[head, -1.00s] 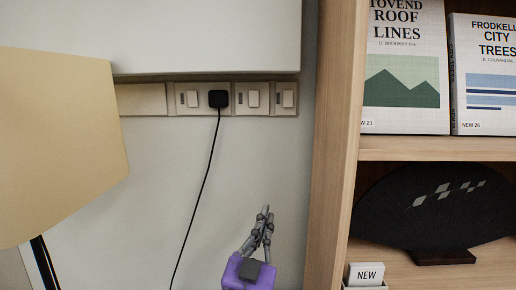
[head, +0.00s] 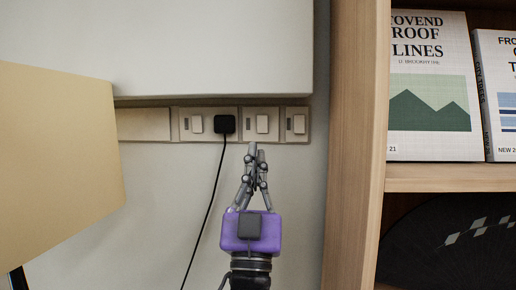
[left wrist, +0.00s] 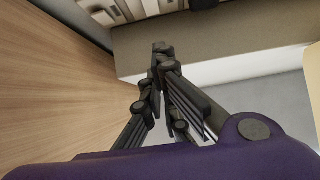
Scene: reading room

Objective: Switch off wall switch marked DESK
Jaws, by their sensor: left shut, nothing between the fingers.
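A strip of pale wall plates runs under a white panel in the head view. It carries a left rocker switch (head: 196,124), a middle rocker switch (head: 262,124) and a right rocker switch (head: 298,124). Each has a small dark label beside it, too small to read, so I cannot tell which is marked DESK. My left gripper (head: 252,147) is shut and empty, fingertips up, just below the middle switch's plate; contact cannot be told. In the left wrist view its fingertips (left wrist: 162,47) point towards the wall plates (left wrist: 105,14). My right gripper is not in view.
A black plug (head: 225,124) with a hanging cord sits between the left and middle switches. A wooden bookshelf (head: 352,150) with books stands close on the right. A tan lampshade-like shape (head: 60,165) fills the left. Bare wall lies below the plates.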

